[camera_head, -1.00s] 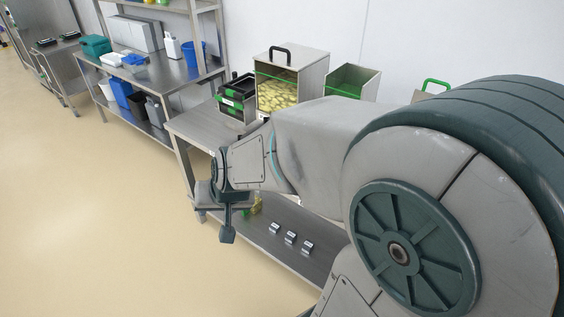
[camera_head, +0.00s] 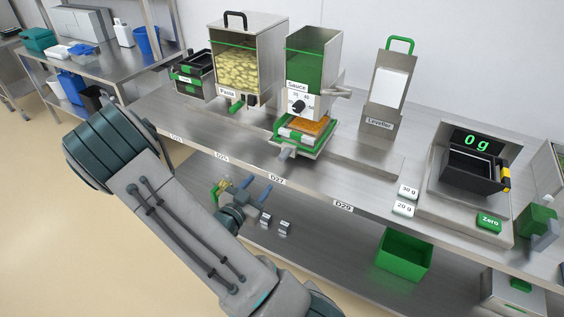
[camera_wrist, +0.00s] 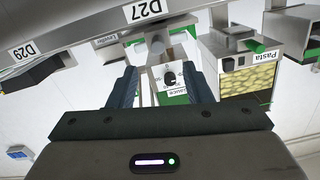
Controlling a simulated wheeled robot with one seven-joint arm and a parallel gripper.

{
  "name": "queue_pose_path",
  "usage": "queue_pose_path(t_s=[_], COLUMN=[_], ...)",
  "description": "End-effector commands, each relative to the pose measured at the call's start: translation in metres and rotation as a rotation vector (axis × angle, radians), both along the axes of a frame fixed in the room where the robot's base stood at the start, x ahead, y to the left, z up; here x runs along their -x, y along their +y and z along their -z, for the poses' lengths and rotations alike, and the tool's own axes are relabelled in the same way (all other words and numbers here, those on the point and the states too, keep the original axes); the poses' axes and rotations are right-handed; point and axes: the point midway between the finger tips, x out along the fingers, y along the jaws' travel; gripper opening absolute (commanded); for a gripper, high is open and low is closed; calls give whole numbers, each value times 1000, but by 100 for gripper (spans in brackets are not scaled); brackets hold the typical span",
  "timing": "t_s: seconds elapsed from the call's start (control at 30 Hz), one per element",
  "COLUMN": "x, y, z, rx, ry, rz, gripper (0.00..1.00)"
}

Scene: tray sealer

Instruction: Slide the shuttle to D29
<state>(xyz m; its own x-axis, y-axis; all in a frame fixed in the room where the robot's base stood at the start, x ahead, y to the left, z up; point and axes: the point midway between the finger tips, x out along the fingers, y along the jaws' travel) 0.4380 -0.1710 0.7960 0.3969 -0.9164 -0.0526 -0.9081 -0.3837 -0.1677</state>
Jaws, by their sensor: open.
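The D29 label (camera_head: 343,206) is on that edge further right. My gripper (camera_head: 255,188) is open and empty, in front of the bench edge near D27, apart from the shuttle. In the wrist view the picture is upside down; my gripper (camera_wrist: 162,85) has its jaws apart, with the Sauce dispenser (camera_wrist: 172,76) seen between them and the D27 label (camera_wrist: 143,10) above.
The Pasta dispenser (camera_head: 243,60) stands left of the shuttle; a Leveller (camera_head: 388,90) and a scale reading 0 g (camera_head: 474,140) stand right. The bench top around D29 looks clear. A green bin (camera_head: 404,256) and small metal pieces (camera_head: 285,227) sit on the lower shelf.

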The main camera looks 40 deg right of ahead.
Motion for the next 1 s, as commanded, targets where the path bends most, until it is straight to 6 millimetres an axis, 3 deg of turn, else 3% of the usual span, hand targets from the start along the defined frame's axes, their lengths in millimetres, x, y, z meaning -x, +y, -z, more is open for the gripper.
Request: queue_pose_path(t_s=[0.23,0.7,1.0], x=[-1,-37,-48], y=[-16,-103,-128], z=[-4,-4,-3], rx=[58,56,54], ry=[-12,-10,-9], rz=[17,16,13], gripper=[45,45,45])
